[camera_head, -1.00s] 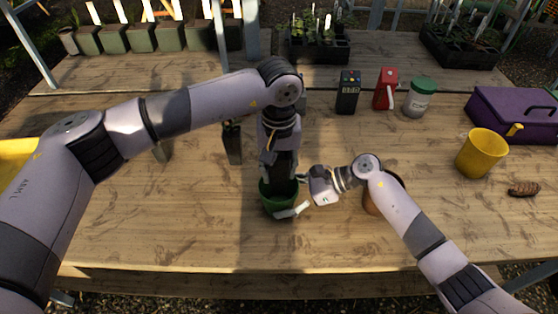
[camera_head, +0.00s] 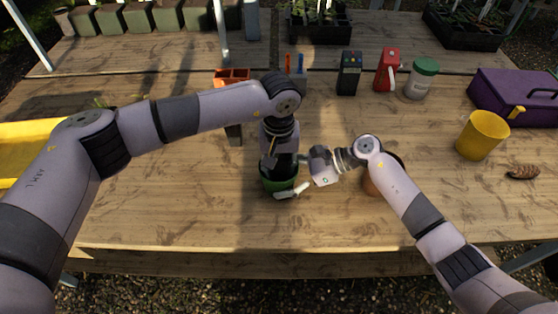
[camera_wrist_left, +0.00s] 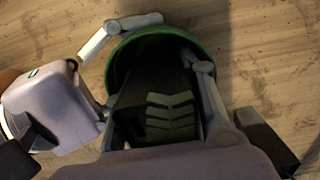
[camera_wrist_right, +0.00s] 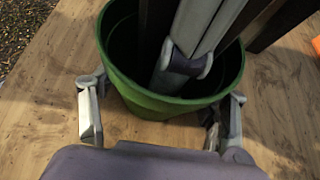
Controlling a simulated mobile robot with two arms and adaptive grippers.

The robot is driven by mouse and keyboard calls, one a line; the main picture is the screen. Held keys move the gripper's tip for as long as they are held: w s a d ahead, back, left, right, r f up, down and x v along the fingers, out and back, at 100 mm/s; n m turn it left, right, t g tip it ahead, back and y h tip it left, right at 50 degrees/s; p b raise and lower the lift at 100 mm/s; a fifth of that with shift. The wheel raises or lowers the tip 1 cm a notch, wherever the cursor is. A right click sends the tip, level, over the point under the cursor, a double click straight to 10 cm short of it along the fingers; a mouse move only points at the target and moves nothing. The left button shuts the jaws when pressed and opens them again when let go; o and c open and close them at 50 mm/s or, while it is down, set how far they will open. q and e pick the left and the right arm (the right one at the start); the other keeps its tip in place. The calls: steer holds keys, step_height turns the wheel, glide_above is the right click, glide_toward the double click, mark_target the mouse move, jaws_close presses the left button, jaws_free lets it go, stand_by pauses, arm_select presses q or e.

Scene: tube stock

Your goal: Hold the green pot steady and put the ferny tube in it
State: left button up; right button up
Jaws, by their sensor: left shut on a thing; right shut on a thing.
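The green pot (camera_head: 272,186) stands on the bench at the middle, its open mouth up. My right gripper (camera_head: 297,176) has its fingers on either side of the pot; the right wrist view shows the pot (camera_wrist_right: 150,100) between them. My left gripper (camera_head: 279,160) points down into the pot's mouth. It is shut on a dark tube (camera_wrist_left: 150,120), which shows between its fingers with green, leaf-like chevrons, inside the pot's rim (camera_wrist_left: 120,62). The tube's lower end and the pot's floor are hidden.
A terracotta pot (camera_head: 372,186) stands partly behind my right forearm. An orange-topped holder (camera_head: 232,76) stands behind my left arm. A yellow mug (camera_head: 482,136), a purple toolbox (camera_head: 515,98) and a white jar with green lid (camera_head: 420,80) are at right. The front of the bench is clear.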

arm_select(q)
steer(key=shift+f, duration=0.95)
steer(key=o, duration=1.4)
steer(key=shift+c, duration=0.2)
steer(key=shift+r, duration=0.1)
step_height(320, 180, up, 13)
steer(key=shift+w+r, duration=0.1)
arm_select(e)
steer(key=shift+c, duration=0.5)
steer(key=shift+a, duration=0.1)
arm_select(q)
steer(key=s+a, duration=0.4)
steer(key=a, duration=0.4)
steer(key=s+a+r, duration=0.1)
steer(key=s+a, duration=0.2)
steer(key=a, duration=0.5)
steer(key=shift+s+a+r, duration=0.15)
steer(key=shift+s+r, duration=0.1)
steer(key=shift+s, duration=0.15)
